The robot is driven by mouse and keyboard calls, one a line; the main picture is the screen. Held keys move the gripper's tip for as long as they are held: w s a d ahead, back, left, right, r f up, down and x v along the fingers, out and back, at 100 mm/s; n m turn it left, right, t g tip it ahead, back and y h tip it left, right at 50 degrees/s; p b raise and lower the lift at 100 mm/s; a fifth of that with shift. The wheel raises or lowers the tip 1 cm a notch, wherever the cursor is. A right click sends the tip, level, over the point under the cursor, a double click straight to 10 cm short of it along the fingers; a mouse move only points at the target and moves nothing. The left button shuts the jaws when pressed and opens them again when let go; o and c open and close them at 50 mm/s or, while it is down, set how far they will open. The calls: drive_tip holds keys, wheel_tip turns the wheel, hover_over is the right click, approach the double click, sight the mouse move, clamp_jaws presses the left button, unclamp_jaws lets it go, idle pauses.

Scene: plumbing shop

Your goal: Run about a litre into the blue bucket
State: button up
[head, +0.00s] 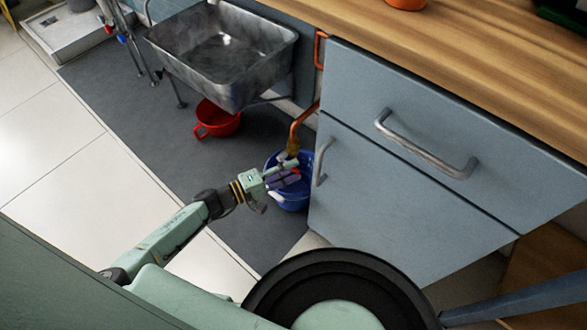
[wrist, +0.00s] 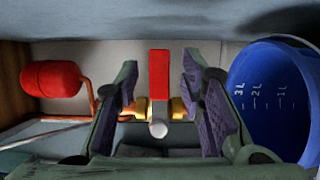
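The blue bucket (head: 292,200) stands on the dark mat beside the grey cabinet, below a brass valve (head: 292,147) on a copper pipe. In the wrist view the bucket (wrist: 268,115) is at the right, with litre marks 1L, 2L and 3L inside; I cannot make out any water in it. A red lever (wrist: 159,77) on the brass valve body (wrist: 178,108) lies between the purple pads of my gripper (wrist: 160,90). The gripper is open, with a gap on both sides of the lever. In the head view my gripper (head: 288,175) is over the bucket and partly hides it.
A red rounded vessel (wrist: 50,78) is at the left of the wrist view. A red tub (head: 217,122) sits under the steel sink (head: 222,60). The cabinet (head: 400,150) with metal handles is close right of the gripper. Bare mat (head: 150,115) lies to the left.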

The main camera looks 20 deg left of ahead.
drive_tip(key=shift+w+d, duration=0.45)
drive_tip(key=shift+w, duration=0.05)
drive_tip(key=shift+c, duration=0.5)
clamp_jaws()
